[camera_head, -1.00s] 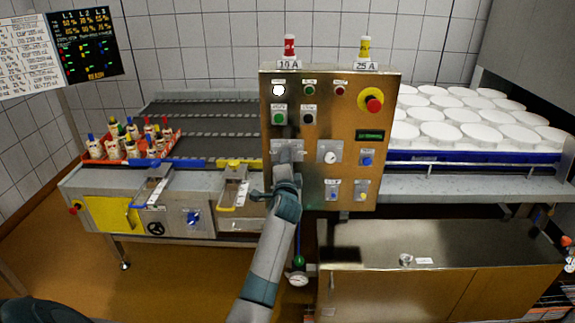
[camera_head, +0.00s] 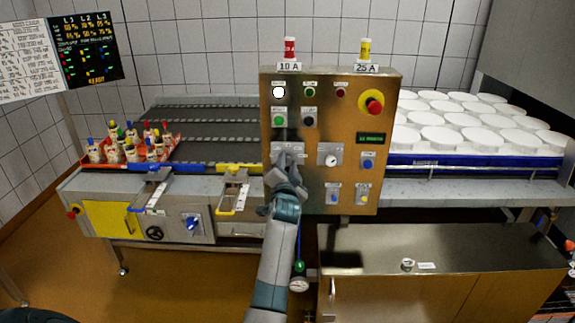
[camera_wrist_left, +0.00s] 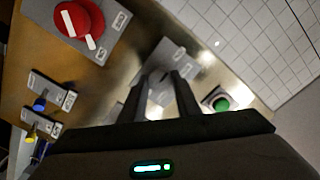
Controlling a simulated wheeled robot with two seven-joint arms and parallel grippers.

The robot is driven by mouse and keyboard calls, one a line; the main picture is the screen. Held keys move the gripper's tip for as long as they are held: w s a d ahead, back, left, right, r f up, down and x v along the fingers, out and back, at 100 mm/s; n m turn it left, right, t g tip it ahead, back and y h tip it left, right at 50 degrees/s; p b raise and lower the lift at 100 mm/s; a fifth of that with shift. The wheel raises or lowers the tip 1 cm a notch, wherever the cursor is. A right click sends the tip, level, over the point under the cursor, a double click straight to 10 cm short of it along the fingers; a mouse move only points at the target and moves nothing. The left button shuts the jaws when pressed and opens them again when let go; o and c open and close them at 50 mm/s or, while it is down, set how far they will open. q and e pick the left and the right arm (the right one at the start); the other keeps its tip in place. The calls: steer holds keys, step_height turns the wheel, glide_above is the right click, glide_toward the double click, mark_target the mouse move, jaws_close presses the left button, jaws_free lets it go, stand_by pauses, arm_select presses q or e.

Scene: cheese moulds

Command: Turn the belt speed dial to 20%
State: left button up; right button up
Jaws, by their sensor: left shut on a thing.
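A brown control panel (camera_head: 310,235) stands in the middle of the head view. On its left side is a grey plate (camera_head: 278,148), partly covered by my left gripper (camera_head: 287,160). In the wrist view the gripper's two dark fingers (camera_wrist_left: 165,92) are shut on a grey dial (camera_wrist_left: 160,84) on that plate (camera_wrist_left: 180,55). The dial's scale and label are hidden or too blurred to read. A white-faced dial (camera_head: 330,158) sits right of the gripper. A dark display (camera_head: 370,138) with green text is farther right. My right gripper is not in view.
In the wrist view, a red rotary switch (camera_wrist_left: 78,20) and a green button (camera_wrist_left: 220,103) are near the fingers. A red-and-yellow emergency stop (camera_head: 372,102) is at upper right. Behind the panel are a conveyor (camera_head: 215,125) and white moulds (camera_head: 450,135).

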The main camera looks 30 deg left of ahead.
arm_select(q)
steer(key=shift+f, duration=0.1)
steer(key=o, duration=1)
steer(key=shift+b+v, duration=1.7)
steer(key=shift+v, duration=7.05)
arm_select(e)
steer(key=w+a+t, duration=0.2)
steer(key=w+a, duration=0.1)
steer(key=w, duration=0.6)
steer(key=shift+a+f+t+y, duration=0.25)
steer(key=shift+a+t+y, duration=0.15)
arm_select(q)
steer(key=shift+a, duration=0.1)
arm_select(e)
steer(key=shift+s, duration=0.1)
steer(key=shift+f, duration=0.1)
